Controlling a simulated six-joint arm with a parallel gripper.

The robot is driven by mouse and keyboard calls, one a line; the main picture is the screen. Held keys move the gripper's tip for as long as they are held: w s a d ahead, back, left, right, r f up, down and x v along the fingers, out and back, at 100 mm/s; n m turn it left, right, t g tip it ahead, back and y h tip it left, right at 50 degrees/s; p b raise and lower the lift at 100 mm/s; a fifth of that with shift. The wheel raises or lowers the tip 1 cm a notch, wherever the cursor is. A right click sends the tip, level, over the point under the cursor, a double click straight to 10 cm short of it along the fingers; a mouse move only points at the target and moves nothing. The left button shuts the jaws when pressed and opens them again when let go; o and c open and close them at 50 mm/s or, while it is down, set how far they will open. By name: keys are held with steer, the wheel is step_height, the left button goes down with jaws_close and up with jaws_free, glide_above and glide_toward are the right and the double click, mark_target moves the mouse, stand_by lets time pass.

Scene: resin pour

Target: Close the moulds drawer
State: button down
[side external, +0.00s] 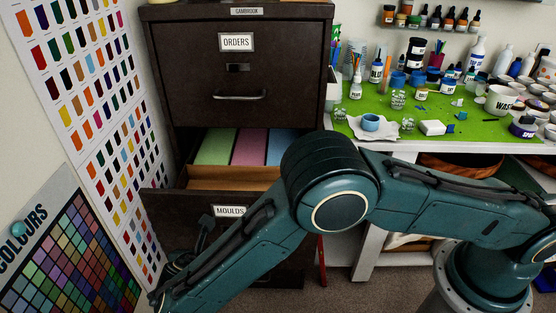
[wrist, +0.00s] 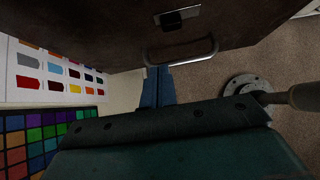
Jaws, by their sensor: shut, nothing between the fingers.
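The moulds drawer (side external: 165,206) is pulled out of the dark brown cabinet, below the shut orders drawer (side external: 190,75). Its front carries a MOULDS label (side external: 229,211), and green, pink and blue items show inside. My arm covers much of the drawer front in the side view. In the wrist view the dark drawer front (wrist: 110,35) fills the top, with its metal handle (wrist: 206,55). My gripper (wrist: 158,70) is shut and empty, its fingertips by the left end of the handle. Whether they touch the front I cannot tell.
A colour chart (side external: 85,120) and a COLOURS board (side external: 70,250) stand close on the left. On the right a white table with a green mat (side external: 465,130) holds pots, bottles and cups. Carpet (wrist: 270,65) lies below the drawer.

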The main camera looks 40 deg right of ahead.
mark_target(234, 172)
steer(key=x, duration=0.8)
steer(key=shift+f, duration=0.2)
steer(key=shift+w+d, duration=0.2)
steer(key=w+d, duration=1.9)
steer(key=shift+w+d, duration=0.3)
steer(key=shift+d, duration=0.1)
steer(key=shift+r, duration=0.2)
steer(key=shift+s+a+r, duration=0.25)
steer(key=shift+a+r, duration=0.1)
steer(key=shift+r, duration=0.05)
steer(key=v, duration=0.9)
steer(key=shift+s+a+f, duration=0.2)
steer(key=shift+a, duration=0.15)
